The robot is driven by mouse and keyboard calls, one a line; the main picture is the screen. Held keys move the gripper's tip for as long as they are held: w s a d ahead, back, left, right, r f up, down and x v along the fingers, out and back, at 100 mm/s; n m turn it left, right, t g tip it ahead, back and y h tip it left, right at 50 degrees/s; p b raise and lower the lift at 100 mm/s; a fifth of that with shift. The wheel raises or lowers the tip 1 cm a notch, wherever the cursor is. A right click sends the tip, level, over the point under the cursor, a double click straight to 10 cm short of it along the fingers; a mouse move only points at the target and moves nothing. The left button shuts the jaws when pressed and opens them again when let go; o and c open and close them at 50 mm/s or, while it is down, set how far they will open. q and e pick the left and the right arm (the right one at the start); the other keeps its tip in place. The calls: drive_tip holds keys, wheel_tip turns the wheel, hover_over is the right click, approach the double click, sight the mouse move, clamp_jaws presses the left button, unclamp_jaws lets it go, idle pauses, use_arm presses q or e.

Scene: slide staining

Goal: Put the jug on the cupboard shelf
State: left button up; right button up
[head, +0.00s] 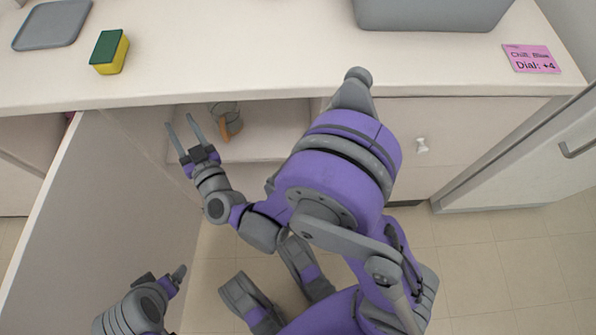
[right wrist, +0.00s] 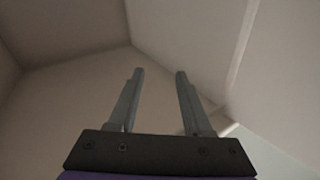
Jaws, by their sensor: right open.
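The jug (head: 234,113), grey with an orange-brown handle, stands on the shelf (head: 275,145) inside the open cupboard, below the counter. The counter's edge lies just above it in the head view. My right gripper (head: 178,118) is open and empty at the cupboard opening, left of the jug and apart from it. In the right wrist view its two fingers (right wrist: 158,72) are spread with nothing between them, facing bare cupboard walls; the jug is not visible there. My left gripper (head: 178,274) is low at the left, beside the cupboard door, and its jaws are not clear.
The open cupboard door (head: 105,205) stands at the left of the opening. On the counter (head: 230,50) are a green and yellow sponge (head: 110,52), a grey tray (head: 52,24), a grey basin (head: 430,14) and a pink note (head: 531,59). A white door (head: 530,165) stands at the right.

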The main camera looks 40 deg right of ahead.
drive_tip(key=s+d+f+g, duration=0.2)
drive_tip(key=s+d+g, duration=0.3)
drive_tip(key=s, duration=0.3)
drive_tip(key=s+d+f+n+g, duration=0.1)
drive_tip(key=s+d+g, duration=0.3)
drive_tip(key=s, duration=0.5)
drive_tip(key=s+d+f+n+g+y, duration=0.1)
drive_tip(key=s+d+f+g, duration=0.3)
drive_tip(key=s, duration=0.5)
drive_tip(key=shift+s+d+g, duration=0.15)
drive_tip(key=shift+d+g, duration=0.7)
drive_tip(key=shift+g, duration=0.05)
